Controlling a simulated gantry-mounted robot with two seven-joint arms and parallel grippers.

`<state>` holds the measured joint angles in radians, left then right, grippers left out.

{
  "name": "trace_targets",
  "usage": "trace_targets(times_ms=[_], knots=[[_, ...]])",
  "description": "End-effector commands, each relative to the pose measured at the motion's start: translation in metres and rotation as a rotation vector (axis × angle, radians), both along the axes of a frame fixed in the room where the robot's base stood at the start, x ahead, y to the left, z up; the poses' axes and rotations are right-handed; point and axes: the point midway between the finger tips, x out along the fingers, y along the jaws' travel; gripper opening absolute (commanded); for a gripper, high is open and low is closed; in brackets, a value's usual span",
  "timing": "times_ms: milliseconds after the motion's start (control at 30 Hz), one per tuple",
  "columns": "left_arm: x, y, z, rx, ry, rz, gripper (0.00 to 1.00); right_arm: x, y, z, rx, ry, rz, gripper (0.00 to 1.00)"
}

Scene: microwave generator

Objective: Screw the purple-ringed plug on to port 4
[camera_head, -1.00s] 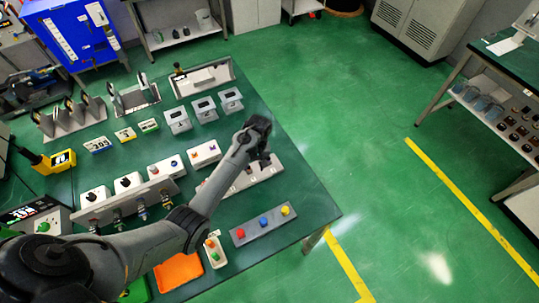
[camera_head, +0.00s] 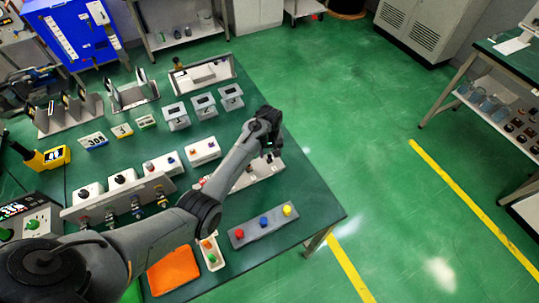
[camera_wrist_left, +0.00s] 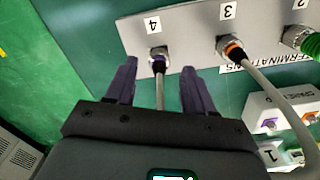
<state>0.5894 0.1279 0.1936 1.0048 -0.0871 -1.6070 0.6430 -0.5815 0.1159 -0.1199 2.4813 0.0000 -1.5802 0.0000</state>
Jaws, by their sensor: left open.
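The grey-white terminations panel (camera_head: 245,180) lies on the green table, with my left gripper (camera_head: 270,150) over its right end. I cannot tell whether the plug is fully seated. My left gripper (camera_wrist_left: 158,72) is open, one finger on each side of the plug and cable, not visibly touching either. My right gripper is not in view.
An orange-ringed plug (camera_wrist_left: 233,49) with a grey cable is at port 3, close right of my finger. A green plug (camera_wrist_left: 308,40) is at port 2. White switch boxes (camera_head: 203,151) and a grey block with coloured buttons (camera_head: 263,223) stand nearby.

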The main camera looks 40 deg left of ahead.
Motion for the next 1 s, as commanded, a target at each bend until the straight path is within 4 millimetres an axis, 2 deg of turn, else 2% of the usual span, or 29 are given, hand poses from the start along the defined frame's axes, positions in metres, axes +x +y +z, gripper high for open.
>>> trace_targets(times_ms=[200, 533, 900, 1000], knots=[[0.000, 0.000, -0.016, 0.000, 0.000, -0.001, 0.53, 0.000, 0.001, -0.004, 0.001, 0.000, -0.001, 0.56], [0.000, 0.000, -0.018, 0.001, -0.001, 0.000, 0.53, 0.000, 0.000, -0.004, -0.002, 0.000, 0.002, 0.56], [0.000, 0.000, -0.018, 0.001, -0.001, 0.000, 0.00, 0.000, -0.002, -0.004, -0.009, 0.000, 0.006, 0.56], [0.000, 0.000, -0.018, 0.001, -0.001, -0.001, 0.00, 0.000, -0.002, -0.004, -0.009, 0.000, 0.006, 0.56]])
